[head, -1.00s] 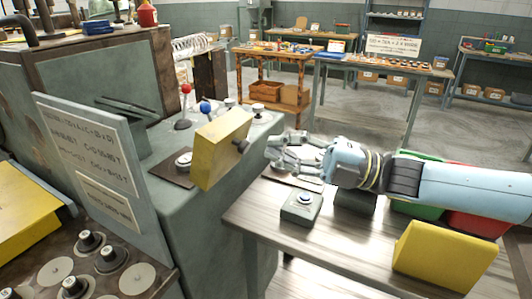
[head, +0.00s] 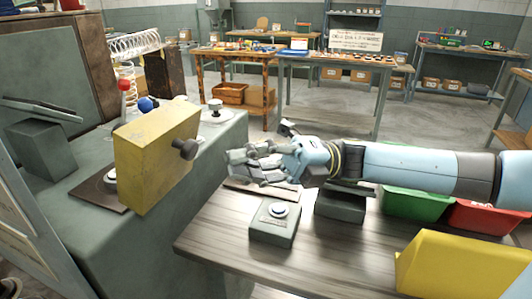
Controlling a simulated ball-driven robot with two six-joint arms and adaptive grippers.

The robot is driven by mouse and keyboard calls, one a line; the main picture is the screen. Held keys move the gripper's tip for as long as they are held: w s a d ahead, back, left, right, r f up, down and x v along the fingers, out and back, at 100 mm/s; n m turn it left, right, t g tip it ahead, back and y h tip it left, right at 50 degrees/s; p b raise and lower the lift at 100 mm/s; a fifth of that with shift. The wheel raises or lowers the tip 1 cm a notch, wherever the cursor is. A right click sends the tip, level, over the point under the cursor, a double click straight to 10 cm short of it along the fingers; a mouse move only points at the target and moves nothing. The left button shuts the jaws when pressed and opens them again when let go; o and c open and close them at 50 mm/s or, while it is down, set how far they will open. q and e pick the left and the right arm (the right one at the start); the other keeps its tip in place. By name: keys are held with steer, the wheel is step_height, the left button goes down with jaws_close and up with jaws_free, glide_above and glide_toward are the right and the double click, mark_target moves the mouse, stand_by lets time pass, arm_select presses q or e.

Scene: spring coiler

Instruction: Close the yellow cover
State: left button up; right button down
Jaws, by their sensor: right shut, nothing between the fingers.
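The yellow cover (head: 155,158) is a boxy yellow hood with a dark round knob (head: 185,149) on its right side. It stands tilted up above a dark plate with a round button (head: 110,178) on the green machine (head: 150,245). My right gripper (head: 236,168) reaches in from the right. It is shut and empty, its fingertips a little to the right of the knob and apart from it. My left gripper is not in view.
A wooden table (head: 215,235) in front carries a grey button box (head: 275,222) and a yellow wedge-shaped block (head: 465,266). Green (head: 415,206) and red (head: 484,217) bins stand behind. Red and blue (head: 147,103) ball knobs rise behind the cover.

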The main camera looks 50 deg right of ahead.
mark_target(169, 159)
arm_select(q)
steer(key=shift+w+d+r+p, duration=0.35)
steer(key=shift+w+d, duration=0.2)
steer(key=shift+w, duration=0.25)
arm_select(e)
steer(key=x, duration=0.3)
steer(key=shift+w+a+r, duration=0.1)
steer(key=shift+w+a, duration=0.1)
steer(key=shift+a, duration=0.1)
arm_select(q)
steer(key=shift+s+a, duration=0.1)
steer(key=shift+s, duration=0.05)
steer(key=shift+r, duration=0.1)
